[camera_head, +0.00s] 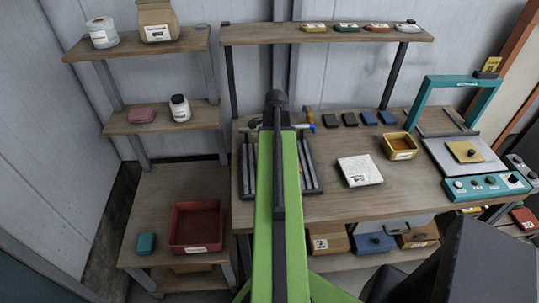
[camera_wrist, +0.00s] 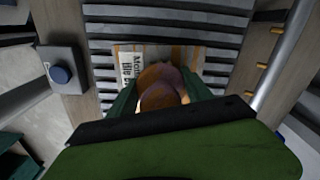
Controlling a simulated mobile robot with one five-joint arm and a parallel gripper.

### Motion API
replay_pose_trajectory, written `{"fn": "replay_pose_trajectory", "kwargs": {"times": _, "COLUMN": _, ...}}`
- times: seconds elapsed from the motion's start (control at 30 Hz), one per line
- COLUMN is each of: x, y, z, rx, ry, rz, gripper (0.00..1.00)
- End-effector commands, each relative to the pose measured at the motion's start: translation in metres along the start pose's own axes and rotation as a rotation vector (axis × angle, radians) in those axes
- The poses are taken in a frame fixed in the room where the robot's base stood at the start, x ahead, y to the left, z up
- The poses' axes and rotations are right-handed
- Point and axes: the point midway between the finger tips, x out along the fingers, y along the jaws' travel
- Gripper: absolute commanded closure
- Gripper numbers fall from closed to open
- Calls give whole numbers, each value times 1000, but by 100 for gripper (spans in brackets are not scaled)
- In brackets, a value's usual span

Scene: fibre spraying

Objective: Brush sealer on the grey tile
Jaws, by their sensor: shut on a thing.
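In the wrist view my gripper (camera_wrist: 160,92) is shut on a rounded orange-brown thing (camera_wrist: 158,84). I cannot tell whether it is a brush. Behind it a pale label with partly readable words including "tile" lies over a slatted grey rack (camera_wrist: 185,27). In the head view my green arm reaches over the rack (camera_head: 311,168) and hides my gripper. Several small dark and blue tiles (camera_head: 350,119) lie along the back of the table. I cannot pick out a grey tile or the sealer for sure.
The wooden table (camera_head: 345,205) also holds a white labelled slab (camera_head: 360,170), a yellow bin (camera_head: 400,153) and a teal-framed press (camera_head: 428,95). A white jar (camera_head: 180,108) and a red tray (camera_head: 196,228) stand on the left shelves.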

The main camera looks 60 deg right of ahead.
Motion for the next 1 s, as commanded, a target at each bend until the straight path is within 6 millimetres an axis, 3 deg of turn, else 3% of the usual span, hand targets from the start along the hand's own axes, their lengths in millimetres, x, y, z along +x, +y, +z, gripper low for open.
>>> {"fn": "replay_pose_trajectory", "kwargs": {"times": 0.27, "x": 0, "y": 2, "z": -8, "rx": 0, "ry": 2, "rz": 1, "gripper": 74}}
{"fn": "replay_pose_trajectory", "kwargs": {"times": 0.5, "x": -2, "y": 7, "z": -29, "rx": 0, "ry": 2, "rz": 1, "gripper": 74}}
{"fn": "replay_pose_trajectory", "kwargs": {"times": 0.77, "x": -1, "y": 8, "z": -34, "rx": 1, "ry": 1, "rz": 0, "gripper": 74}}
{"fn": "replay_pose_trajectory", "kwargs": {"times": 1.0, "x": 0, "y": 13, "z": -56, "rx": 2, "ry": 1, "rz": 0, "gripper": 74}}
